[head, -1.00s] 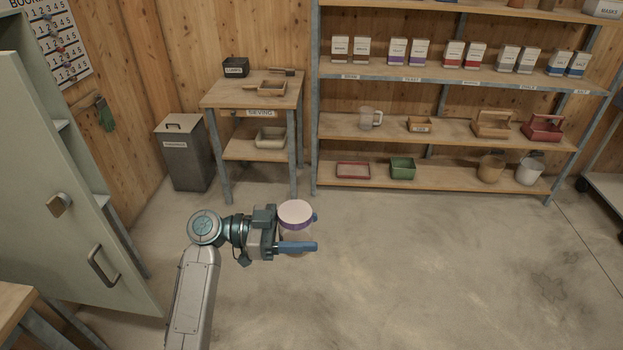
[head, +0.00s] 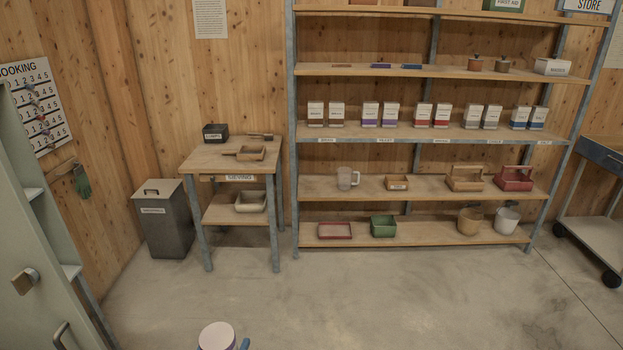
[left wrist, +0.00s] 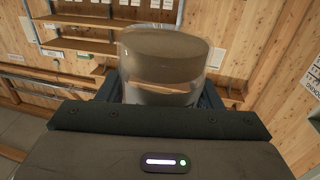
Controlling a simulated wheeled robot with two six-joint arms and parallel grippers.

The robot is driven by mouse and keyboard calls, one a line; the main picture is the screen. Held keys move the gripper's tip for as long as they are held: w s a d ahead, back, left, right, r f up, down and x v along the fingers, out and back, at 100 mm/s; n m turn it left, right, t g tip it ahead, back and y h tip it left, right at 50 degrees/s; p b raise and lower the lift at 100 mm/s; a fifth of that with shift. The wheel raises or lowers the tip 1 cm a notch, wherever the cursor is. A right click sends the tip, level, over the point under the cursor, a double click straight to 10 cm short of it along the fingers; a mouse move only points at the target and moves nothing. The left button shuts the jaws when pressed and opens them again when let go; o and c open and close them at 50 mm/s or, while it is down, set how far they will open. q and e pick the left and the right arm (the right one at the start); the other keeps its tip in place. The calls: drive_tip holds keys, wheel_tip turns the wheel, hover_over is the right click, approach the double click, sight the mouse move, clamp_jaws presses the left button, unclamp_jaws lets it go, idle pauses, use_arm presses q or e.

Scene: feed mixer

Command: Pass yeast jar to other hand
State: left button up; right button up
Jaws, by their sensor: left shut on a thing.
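The yeast jar (head: 217,337) shows at the bottom edge of the head view, with a pale pinkish lid and a trace of purple at its rim. Its lower part is cut off by the frame. In the left wrist view the jar (left wrist: 163,62) is a clear round vessel with brownish contents, between the fingers. My left gripper (left wrist: 160,92) is shut on the jar. In the head view only a blue fingertip shows beside the lid. My right gripper is in neither view.
A shelving unit (head: 415,135) with boxes, trays and buckets stands at the back. A small wooden table (head: 205,160) and a grey bin (head: 163,220) stand left of it. An open cabinet door (head: 40,240) is at the left. The concrete floor (head: 380,300) ahead is clear.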

use_arm(q)
drive_tip(key=s+a+r+n+y, duration=0.1)
drive_tip(key=s+a+y, duration=0.1)
drive_tip(key=shift+s+a+r+n+y, duration=0.35)
drive_tip(key=shift+n+y, duration=0.05)
drive_tip(key=shift+s+a+r+y, duration=0.3)
drive_tip(key=shift+s, duration=0.15)
